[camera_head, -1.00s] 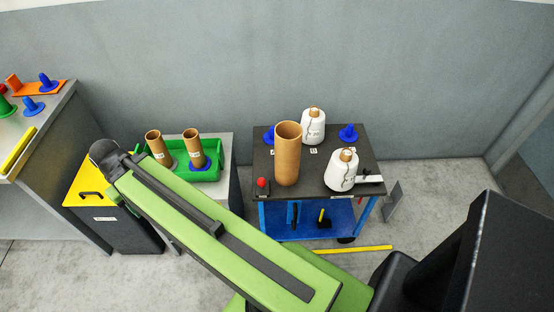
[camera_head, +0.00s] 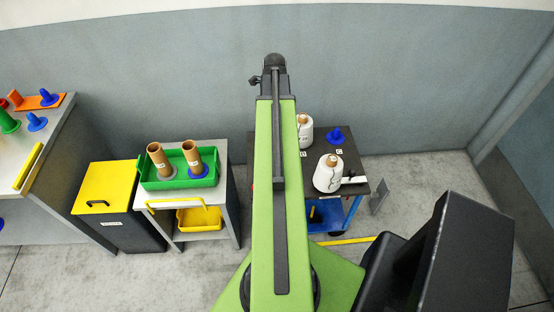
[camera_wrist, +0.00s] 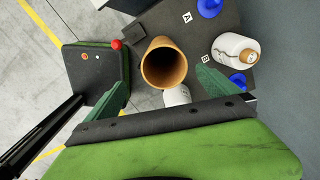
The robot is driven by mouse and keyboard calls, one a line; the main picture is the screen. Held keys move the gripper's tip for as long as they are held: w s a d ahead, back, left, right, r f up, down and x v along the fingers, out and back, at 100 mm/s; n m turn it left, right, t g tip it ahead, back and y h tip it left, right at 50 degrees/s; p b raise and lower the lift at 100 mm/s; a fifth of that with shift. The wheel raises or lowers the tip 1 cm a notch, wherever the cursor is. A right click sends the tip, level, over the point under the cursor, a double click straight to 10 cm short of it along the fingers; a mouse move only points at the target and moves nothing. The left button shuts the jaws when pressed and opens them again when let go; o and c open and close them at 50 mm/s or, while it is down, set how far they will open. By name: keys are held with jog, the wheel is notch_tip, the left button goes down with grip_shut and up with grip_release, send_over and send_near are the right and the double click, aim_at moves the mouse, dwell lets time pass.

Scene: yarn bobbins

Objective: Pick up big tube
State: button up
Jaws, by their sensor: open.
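The big tube (camera_wrist: 163,64) is a brown, hollow cardboard cylinder standing on the dark top of a cart (camera_wrist: 206,35). In the wrist view I look down into its open top. My gripper (camera_wrist: 163,80) is open, with its two green fingers apart to the left and right, near the tube's lower edge in the picture. The gap between them appears empty; how far above the tube they are I cannot tell. In the head view my green arm hides the tube and the gripper.
White yarn bobbins (camera_head: 328,174) (camera_wrist: 235,47) and blue cones (camera_head: 335,135) share the cart. To the left, a green tray (camera_head: 180,181) holds two smaller tubes (camera_head: 159,160). A yellow-lidded bin (camera_head: 104,188) stands farther left.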

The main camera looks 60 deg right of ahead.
notch_tip(320, 180, down, 17)
jog(key=s+d+m+b, duration=0.1)
jog(key=b, duration=1.6)
jog(key=shift+s, duration=0.1)
jog(key=c, duration=1.7)
